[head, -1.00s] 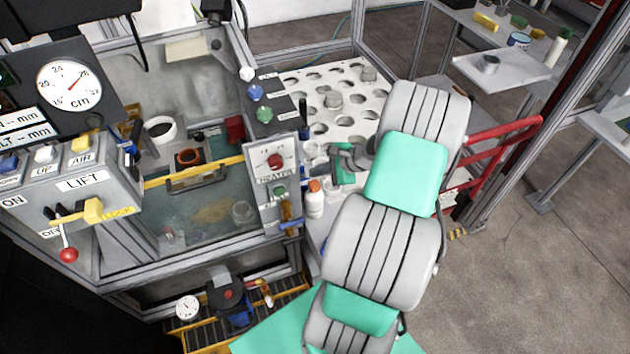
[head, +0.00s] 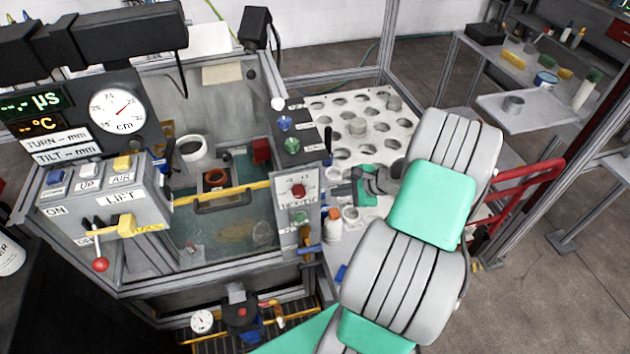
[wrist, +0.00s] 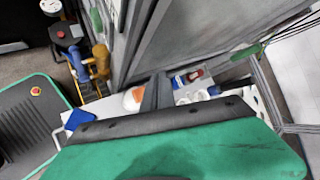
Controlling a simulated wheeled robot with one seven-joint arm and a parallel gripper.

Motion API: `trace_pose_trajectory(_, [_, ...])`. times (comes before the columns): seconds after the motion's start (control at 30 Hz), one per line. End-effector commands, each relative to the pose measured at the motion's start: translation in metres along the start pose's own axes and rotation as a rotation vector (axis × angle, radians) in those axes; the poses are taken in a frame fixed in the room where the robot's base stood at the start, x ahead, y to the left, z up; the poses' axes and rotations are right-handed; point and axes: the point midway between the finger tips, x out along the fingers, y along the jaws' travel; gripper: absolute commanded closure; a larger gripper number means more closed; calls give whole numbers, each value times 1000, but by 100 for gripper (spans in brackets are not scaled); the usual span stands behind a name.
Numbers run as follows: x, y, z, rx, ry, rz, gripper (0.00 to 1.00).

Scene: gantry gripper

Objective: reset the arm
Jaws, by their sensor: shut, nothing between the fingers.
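My arm (head: 403,275) rises from the bottom of the head view and bends over at the upper right. My gripper (head: 362,186) is a small dark and green shape beyond the forearm. It is over the near edge of the white perforated plate (head: 345,150), just right of the small dial panel. The gripper is shut and holds nothing. The forearm hides part of the plate.
A glass-walled tank (head: 225,235) with a yellow bar (head: 232,192) stands left of the gripper. A lift control box (head: 110,200) is farther left. An orange-capped white bottle (head: 334,225) stands close below the gripper. A red frame (head: 520,205) is on the right, with open floor beyond.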

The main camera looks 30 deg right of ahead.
Motion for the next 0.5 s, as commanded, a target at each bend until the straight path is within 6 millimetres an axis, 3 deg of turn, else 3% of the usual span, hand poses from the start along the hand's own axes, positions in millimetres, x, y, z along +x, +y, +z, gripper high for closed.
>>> trace_pose_trajectory(0.17, [0,3,1,-132,-5,11,100])
trace_pose_trajectory(0.27, [-1,24,-4,-349,-13,92,100])
trace_pose_trajectory(0.4, [-4,103,-13,-545,-55,310,100])
trace_pose_trajectory(0.5, [-21,151,-12,-631,-99,452,100])
